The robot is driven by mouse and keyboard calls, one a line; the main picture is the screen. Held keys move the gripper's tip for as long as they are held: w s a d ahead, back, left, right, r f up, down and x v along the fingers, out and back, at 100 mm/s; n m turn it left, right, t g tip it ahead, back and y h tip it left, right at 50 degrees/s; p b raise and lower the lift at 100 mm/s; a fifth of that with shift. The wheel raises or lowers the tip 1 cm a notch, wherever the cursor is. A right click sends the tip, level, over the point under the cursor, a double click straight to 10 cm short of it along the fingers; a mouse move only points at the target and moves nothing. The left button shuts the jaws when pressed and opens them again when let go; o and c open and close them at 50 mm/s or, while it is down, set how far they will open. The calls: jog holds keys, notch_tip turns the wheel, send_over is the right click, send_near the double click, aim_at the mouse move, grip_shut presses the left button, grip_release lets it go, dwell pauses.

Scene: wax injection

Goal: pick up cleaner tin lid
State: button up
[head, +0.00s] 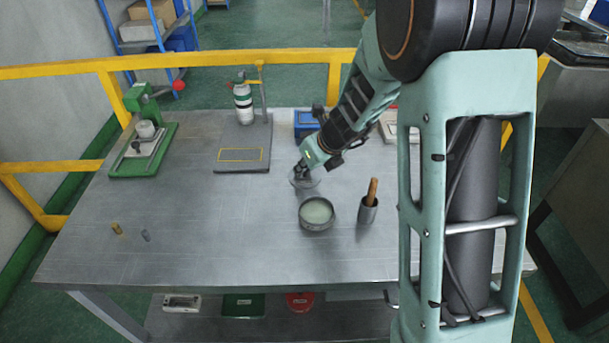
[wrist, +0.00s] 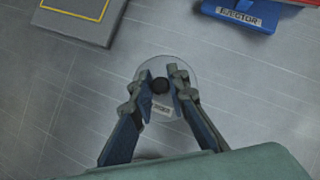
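The cleaner tin lid (wrist: 188,71) shows in the wrist view as a clear, greyish round disc with a black knob and a small pale label. It also shows in the head view (head: 296,184) on or just above the table, behind the round tin. My gripper (wrist: 161,84) is right over the lid, with one finger on each side of the knob. The fingers are close to the knob; I cannot tell whether they touch it. My gripper also shows in the head view (head: 304,172). The fingers hide part of the lid.
An open round tin (head: 317,214) with pale contents stands in front of the lid. A cup with brown sticks (head: 368,209) is to its right. A blue box (wrist: 243,14), a dark board (head: 228,165) and a green press (head: 142,153) stand farther off. The table's front left is mostly clear.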

jog(key=shift+s+f, duration=0.2)
jog(key=shift+f, duration=0.05)
grip_shut()
